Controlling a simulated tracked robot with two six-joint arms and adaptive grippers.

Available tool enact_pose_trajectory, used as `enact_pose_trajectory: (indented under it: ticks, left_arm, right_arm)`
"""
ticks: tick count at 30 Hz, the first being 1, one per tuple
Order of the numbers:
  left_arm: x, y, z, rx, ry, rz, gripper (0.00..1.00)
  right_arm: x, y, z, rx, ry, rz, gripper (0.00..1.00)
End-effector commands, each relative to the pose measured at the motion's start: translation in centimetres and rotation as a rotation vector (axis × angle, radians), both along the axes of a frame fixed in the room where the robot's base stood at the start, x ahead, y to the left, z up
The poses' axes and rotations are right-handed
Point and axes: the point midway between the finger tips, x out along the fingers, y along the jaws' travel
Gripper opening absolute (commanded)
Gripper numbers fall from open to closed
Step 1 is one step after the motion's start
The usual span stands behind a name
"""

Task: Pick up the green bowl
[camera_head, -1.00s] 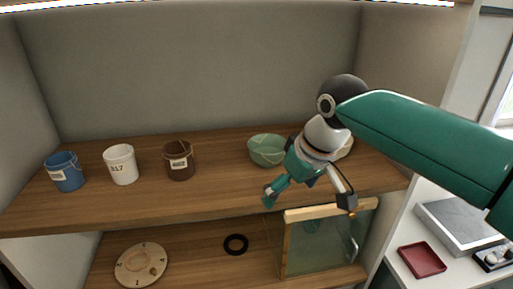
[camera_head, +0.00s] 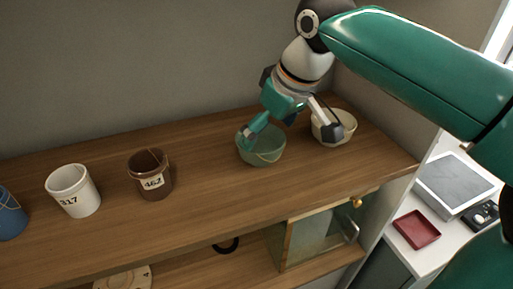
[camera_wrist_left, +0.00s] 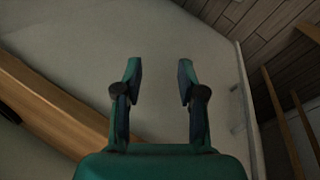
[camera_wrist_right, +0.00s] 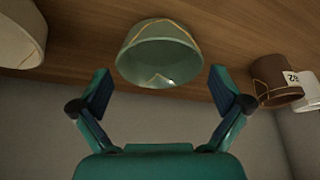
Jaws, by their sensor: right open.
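The green bowl (camera_head: 264,157) with thin gold seams stands upright on the wooden shelf (camera_head: 215,205). My right gripper (camera_head: 291,135) is open, its fingers wide apart. In the head view one finger overlaps the bowl's rim and the other is near the cream bowl. In the right wrist view the green bowl (camera_wrist_right: 160,55) lies ahead, between and beyond the open, empty fingers (camera_wrist_right: 161,88); I cannot tell whether a finger touches it. My left gripper (camera_wrist_left: 160,82) shows only in its wrist view, open and empty, away from the bowl.
A cream bowl (camera_head: 345,127) stands close right of the green bowl. A brown bucket (camera_head: 152,176), a white bucket (camera_head: 73,192) and a blue bucket (camera_head: 9,215) stand to the left. A glass-fronted box (camera_head: 315,232) is below the shelf. A red tray (camera_head: 417,229) lies at right.

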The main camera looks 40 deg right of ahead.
Motion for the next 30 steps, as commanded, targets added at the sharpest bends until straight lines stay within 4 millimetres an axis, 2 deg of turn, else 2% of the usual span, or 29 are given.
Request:
enact_pose_trajectory:
  ticks: [9,18,20,27,30]
  left_arm:
    - [0.0,0.0,0.4,0.000,0.000,0.000,0.40]
    - [0.0,0.0,0.4,0.000,0.000,0.000,0.40]
    - [0.0,0.0,0.4,0.000,-0.001,0.000,0.40]
    - [0.0,0.0,0.4,0.000,-0.001,0.000,0.40]
    - [0.0,0.0,0.4,0.000,-0.001,0.000,0.40]
  right_arm:
    - [1.9,0.2,-3.7,0.000,0.002,0.001,1.00]
    - [2.2,0.3,-4.3,0.000,-0.001,0.002,1.00]
    - [2.2,0.3,-4.3,0.000,-0.001,0.002,0.93]
    - [2.2,0.3,-4.3,0.000,0.000,0.002,0.53]
    - [2.2,0.3,-4.3,0.000,-0.001,0.002,0.52]
